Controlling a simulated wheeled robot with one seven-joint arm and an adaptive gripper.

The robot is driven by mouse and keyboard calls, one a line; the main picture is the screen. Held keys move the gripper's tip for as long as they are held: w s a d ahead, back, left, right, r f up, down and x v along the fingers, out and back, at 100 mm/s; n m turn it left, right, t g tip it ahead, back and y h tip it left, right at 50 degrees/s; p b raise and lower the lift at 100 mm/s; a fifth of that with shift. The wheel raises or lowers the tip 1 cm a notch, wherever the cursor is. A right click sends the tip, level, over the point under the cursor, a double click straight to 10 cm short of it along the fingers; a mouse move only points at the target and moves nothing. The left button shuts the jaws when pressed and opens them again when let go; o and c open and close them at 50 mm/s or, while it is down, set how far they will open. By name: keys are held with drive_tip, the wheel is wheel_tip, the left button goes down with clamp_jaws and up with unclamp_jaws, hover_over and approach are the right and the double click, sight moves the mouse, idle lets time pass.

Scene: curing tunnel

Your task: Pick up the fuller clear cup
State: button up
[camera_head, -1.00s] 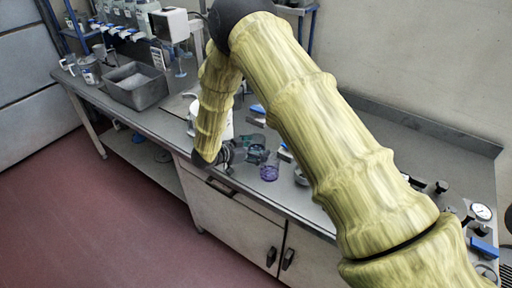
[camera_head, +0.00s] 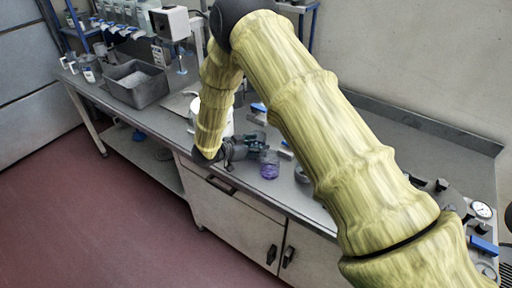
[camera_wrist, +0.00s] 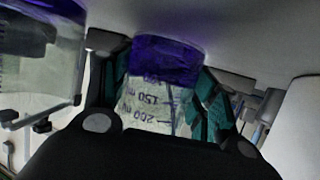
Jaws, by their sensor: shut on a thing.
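My gripper (camera_head: 256,145) reaches out over the bench near its front edge, with its teal finger pads closed on a clear cup. In the wrist view this clear cup (camera_wrist: 160,65) sits between the pads. It appears upside down there, with dark purple liquid at its base and printed volume marks. In the head view the fingers mostly hide it. A second clear cup (camera_head: 270,168) with purple liquid stands on the bench just in front of the gripper. It also shows, cut off, at the left of the wrist view (camera_wrist: 45,75). Whether the held cup touches the bench is unclear.
A grey bin (camera_head: 137,84) stands at the bench's far left. A small bowl (camera_head: 301,174) is right of the cups. A white container (camera_head: 226,122) stands behind my wrist. A gauge (camera_head: 482,210) and fittings lie at the right end.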

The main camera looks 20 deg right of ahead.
wheel_tip(320, 180, up, 10)
drive_tip(key=b, duration=0.2)
drive_tip(key=shift+f+b, duration=0.2)
drive_tip(key=shift+b, duration=0.15)
idle(0.5)
